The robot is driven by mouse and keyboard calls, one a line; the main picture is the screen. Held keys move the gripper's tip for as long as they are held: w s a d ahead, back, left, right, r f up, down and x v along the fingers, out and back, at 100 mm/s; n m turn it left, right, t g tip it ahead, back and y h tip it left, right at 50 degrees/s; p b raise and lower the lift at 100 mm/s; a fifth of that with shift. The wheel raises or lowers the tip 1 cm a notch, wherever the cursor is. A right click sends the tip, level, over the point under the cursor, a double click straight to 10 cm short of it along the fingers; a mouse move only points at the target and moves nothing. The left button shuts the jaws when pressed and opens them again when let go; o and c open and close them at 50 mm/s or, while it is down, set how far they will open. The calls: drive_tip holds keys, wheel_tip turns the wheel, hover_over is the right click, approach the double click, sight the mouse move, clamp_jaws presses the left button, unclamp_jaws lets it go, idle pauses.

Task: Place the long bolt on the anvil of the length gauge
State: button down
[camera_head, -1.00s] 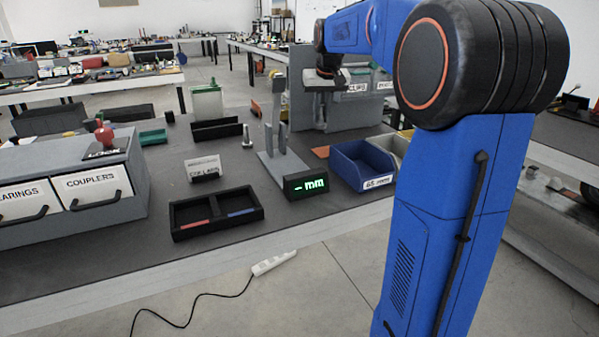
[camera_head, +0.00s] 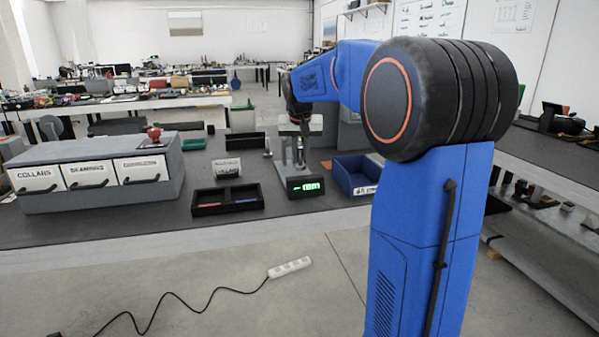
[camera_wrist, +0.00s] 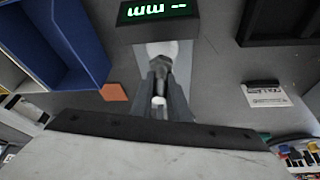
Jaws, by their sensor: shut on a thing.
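My gripper (camera_head: 300,146) is over the length gauge, whose green-lit display (camera_head: 305,187) faces the head camera and shows a dash and "mm". In the wrist view my gripper (camera_wrist: 163,88) points down in front of the same display (camera_wrist: 157,9), seen upside down. It is shut on a slim metal piece (camera_wrist: 158,101), which looks like the long bolt; the fingers cover most of it. The gauge's pale base (camera_wrist: 196,62) lies below. I cannot tell whether the held piece touches the anvil, which is hidden.
A small upright bolt-like piece (camera_head: 267,148) stands left of the gauge. A black divided tray (camera_head: 228,199) is at front left, a blue bin (camera_head: 352,177) close on the right. A labelled drawer cabinet (camera_head: 95,175) stands at the left. An orange patch (camera_wrist: 113,92) lies beside the gauge.

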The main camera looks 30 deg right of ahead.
sight(301, 162)
drive_tip(key=shift+f, duration=2.3)
drive_tip(key=shift+f, duration=0.1)
drive_tip(key=c, duration=1.7)
unclamp_jaws()
drive_tip(key=v, duration=1.2)
drive_tip(key=s+a+f+n, duration=0.2)
drive_tip(key=s+a, duration=0.4)
drive_tip(key=s, duration=0.4)
drive_tip(key=s+a+f+n, duration=0.1)
drive_tip(key=s+a+f, duration=0.2)
drive_tip(key=s+f, duration=0.2)
drive_tip(key=s+a+f+n+y, duration=0.1)
drive_tip(key=s+a+f, duration=0.2)
drive_tip(key=s, duration=0.9)
drive_tip(key=s+a+f+n+y, duration=0.1)
drive_tip(key=s+a+f, duration=0.3)
drive_tip(key=s+f, duration=0.4)
drive_tip(key=shift+s+a+f+n+t, duration=0.1)
drive_tip(key=shift+s+f+n+t, duration=0.3)
drive_tip(key=shift+f+n, duration=0.25)
